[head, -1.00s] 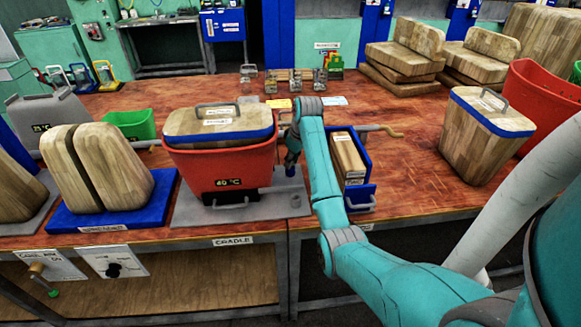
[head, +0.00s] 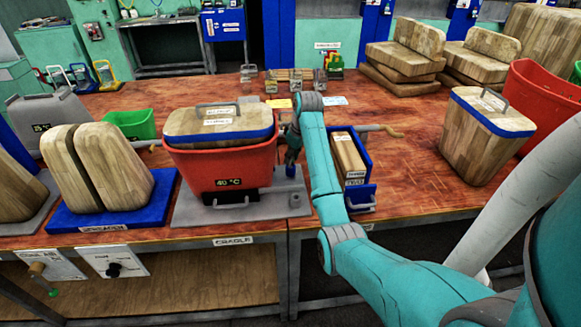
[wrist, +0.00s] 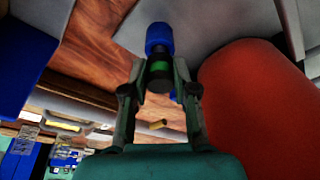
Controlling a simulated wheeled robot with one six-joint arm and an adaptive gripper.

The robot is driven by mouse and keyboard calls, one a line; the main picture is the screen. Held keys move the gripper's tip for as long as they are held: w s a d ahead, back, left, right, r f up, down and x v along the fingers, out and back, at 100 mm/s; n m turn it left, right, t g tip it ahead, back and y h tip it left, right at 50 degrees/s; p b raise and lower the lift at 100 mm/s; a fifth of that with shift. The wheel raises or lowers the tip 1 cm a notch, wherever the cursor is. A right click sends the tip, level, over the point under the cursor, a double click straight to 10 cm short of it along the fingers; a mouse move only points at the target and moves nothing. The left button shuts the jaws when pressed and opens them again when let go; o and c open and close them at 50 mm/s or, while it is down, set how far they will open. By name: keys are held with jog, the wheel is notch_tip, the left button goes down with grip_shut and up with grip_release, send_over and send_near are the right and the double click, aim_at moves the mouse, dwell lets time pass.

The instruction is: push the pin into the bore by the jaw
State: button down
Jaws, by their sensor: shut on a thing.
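My gripper (head: 291,156) is at the right side of the red tub (head: 222,165), above the right part of the grey cradle plate (head: 240,211). In the wrist view my gripper (wrist: 158,88) is shut on a dark pin (wrist: 159,70) with a green band and a blue end (wrist: 159,38). The blue end also shows below my gripper in the head view (head: 290,171). A short grey round post (head: 295,201) stands on the plate's front right corner. I cannot make out the bore or the jaw clearly, nor whether the pin touches anything.
The tub has a wooden, blue-rimmed lid (head: 218,124) with a handle. A blue bin (head: 362,190) with wooden blocks stands close right of my arm. A wooden form on a blue base (head: 110,219) stands left. Open tabletop (head: 415,170) lies to the right.

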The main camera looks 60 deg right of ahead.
jog(key=shift+w+v, duration=0.15)
jog(key=shift+v, duration=0.5)
jog(key=shift+w+v, duration=0.15)
jog(key=shift+v, duration=0.5)
jog(key=shift+r, duration=0.25)
